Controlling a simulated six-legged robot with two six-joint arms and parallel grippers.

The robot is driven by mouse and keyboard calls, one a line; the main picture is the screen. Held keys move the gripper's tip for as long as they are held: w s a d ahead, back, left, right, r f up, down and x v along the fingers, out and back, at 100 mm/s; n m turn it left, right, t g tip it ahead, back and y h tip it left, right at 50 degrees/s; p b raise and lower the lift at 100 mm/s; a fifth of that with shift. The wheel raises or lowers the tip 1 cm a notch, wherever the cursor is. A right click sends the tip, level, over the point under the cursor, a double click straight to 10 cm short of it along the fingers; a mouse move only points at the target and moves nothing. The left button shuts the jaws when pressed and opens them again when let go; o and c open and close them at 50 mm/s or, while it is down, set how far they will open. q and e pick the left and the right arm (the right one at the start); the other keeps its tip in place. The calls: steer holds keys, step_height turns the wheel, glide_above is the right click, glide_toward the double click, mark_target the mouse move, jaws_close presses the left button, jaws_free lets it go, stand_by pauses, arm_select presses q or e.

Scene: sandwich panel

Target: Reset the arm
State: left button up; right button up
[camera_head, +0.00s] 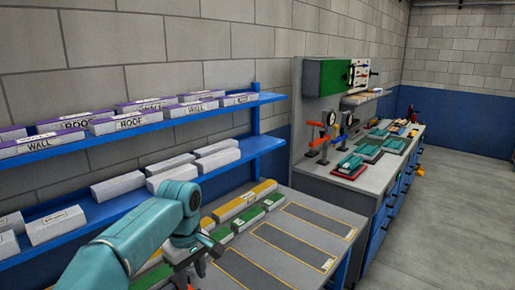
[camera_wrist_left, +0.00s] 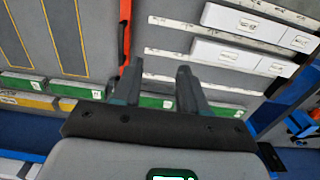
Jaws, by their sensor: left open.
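My left arm, teal, comes in from the lower left of the head view. Its dark left gripper (camera_head: 191,272) hangs over the near left part of the grey worktable (camera_head: 341,226), partly cut by the lower edge. In the left wrist view the left gripper (camera_wrist_left: 160,75) shows two separated fingers with nothing held between them. Green-fronted blocks (camera_wrist_left: 152,101) show behind and beside the fingers there. My right gripper is not in view.
A blue two-level shelf (camera_head: 268,141) holds labelled white boxes along the wall. Yellow and green blocks (camera_head: 244,201) line the table's back beside dark marked strips (camera_head: 302,230). A workbench (camera_head: 368,176) with tools stands to the right. The floor (camera_head: 456,215) at right is clear.

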arm_select(q)
steer(key=s+d+f+m+h, duration=0.25)
steer(key=s+f, duration=0.25)
steer(key=f, duration=0.9)
steer(key=s+d+f+m+h, duration=0.1)
steer(key=s+f+m, duration=0.3)
steer(key=f, duration=1)
steer(key=s+f+m, duration=0.1)
steer(key=s+f, duration=0.2)
steer(key=s, duration=0.7)
steer(key=s+f, duration=0.4)
steer(key=s, duration=0.6)
step_height(320, 180, down, 10)
steer(key=b, duration=1)
steer(key=shift+s+r, duration=0.15)
steer(key=shift+s, duration=0.1)
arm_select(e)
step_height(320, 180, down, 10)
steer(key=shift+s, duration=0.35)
arm_select(q)
steer(key=shift+w+a+m+h, duration=0.1)
steer(key=shift+m+h, duration=0.15)
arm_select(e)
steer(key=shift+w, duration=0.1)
